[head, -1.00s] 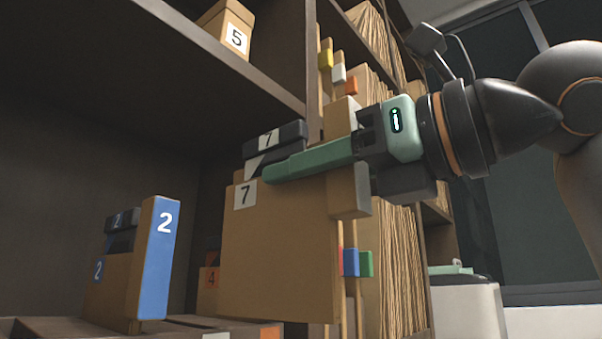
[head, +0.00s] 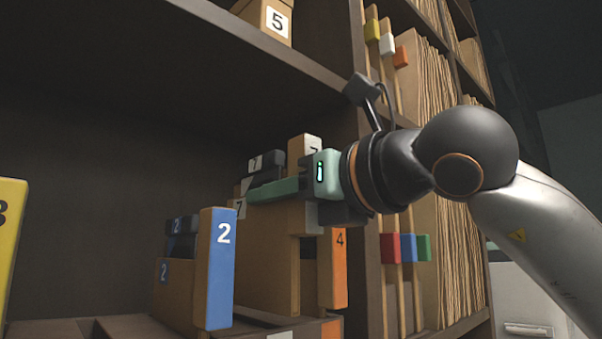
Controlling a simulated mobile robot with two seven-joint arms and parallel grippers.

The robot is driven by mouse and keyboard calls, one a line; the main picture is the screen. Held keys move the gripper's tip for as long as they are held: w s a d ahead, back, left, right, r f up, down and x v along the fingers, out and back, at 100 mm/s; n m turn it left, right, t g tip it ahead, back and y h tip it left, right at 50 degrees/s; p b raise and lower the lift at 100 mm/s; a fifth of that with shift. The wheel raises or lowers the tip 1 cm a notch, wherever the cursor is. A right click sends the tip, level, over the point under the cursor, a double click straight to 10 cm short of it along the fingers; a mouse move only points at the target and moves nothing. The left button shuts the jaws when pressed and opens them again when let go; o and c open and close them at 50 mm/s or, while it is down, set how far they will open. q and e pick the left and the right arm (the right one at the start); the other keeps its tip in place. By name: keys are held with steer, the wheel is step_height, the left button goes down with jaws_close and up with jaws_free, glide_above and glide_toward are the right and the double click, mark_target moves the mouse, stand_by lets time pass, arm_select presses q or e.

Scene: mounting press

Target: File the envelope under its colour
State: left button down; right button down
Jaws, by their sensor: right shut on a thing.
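My right gripper (head: 278,190) is shut on a brown file box (head: 262,255) labelled 7. The box is upright, with a dark piece near its top that also carries a 7. I cannot make out an envelope. My left gripper is not in view.
A yellow-fronted box (head: 10,240) stands at the far left. A box labelled 5 (head: 268,20) is on the shelf above. To the right, shelves of brown folders carry coloured tabs, including red (head: 390,248), blue (head: 408,248) and green (head: 424,248). Dark space lies between yellow and blue.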

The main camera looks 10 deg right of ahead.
mark_target(239, 235)
steer(key=p+x, duration=0.1)
steer(key=x, duration=0.2)
steer(key=shift+w+a+r, duration=0.1)
steer(key=shift+w, duration=0.1)
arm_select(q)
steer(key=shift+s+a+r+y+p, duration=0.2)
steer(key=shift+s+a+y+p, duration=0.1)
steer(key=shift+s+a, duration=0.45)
arm_select(e)
steer(key=shift+w+a, duration=0.1)
steer(key=shift+w, duration=0.05)
arm_select(q)
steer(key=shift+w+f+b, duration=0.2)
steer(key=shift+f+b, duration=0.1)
steer(key=shift+b, duration=0.05)
